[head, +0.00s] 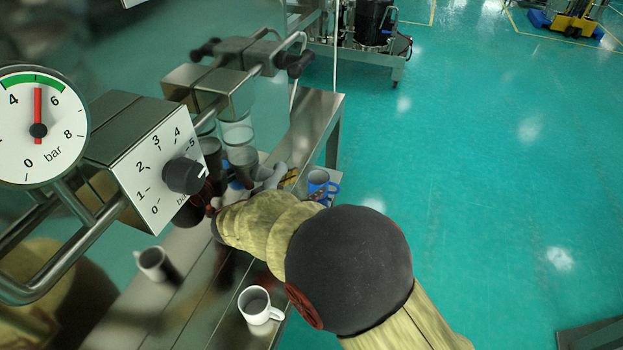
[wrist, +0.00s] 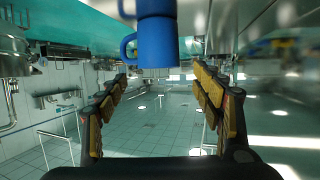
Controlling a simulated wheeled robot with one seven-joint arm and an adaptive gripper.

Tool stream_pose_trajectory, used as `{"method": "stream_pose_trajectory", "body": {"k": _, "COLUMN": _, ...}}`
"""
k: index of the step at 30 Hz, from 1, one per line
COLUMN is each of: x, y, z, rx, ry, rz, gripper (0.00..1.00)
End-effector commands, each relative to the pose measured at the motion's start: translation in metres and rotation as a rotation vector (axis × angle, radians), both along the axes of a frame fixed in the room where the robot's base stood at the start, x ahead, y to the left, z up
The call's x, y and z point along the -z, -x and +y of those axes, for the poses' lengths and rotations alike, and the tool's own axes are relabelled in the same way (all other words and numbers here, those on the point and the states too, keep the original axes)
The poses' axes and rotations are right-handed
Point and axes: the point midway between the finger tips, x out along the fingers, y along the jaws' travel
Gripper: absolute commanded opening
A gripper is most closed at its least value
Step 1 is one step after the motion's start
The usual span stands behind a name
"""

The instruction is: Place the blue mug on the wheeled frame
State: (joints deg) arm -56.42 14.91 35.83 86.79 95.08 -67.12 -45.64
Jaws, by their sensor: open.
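The blue mug (head: 323,191) stands at the right edge of the steel bench in the head view, just right of my gripper (head: 283,179). In the wrist view the blue mug (wrist: 157,45) appears upside down at the top, with its handle to the left. A second blue shape above it looks like its reflection. My gripper (wrist: 160,78) is open and empty, its fingers apart on either side below the mug in that picture. A steel wheeled frame (head: 362,57) with a dark vessel stands on the floor at the top of the head view.
A gauge (head: 38,125) and a control box with a knob (head: 145,165) stand at the left. The teal floor at right is mostly clear.

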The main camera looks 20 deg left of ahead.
Motion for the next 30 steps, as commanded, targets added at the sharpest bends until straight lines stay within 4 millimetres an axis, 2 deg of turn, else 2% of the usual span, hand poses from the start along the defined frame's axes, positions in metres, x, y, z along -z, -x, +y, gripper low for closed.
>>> {"method": "stream_pose_trajectory", "body": {"k": 3, "x": -0.007, "y": 0.016, "z": 0.007, "rx": -0.002, "ry": 0.0, "rz": 0.001, "gripper": 0.67}}
{"method": "stream_pose_trajectory", "body": {"k": 9, "x": -0.011, "y": 0.028, "z": 0.011, "rx": 0.0, "ry": 0.0, "rz": 0.0, "gripper": 0.67}}
{"method": "stream_pose_trajectory", "body": {"k": 30, "x": -0.011, "y": 0.029, "z": 0.011, "rx": 0.0, "ry": 0.0, "rz": 0.0, "gripper": 0.67}}
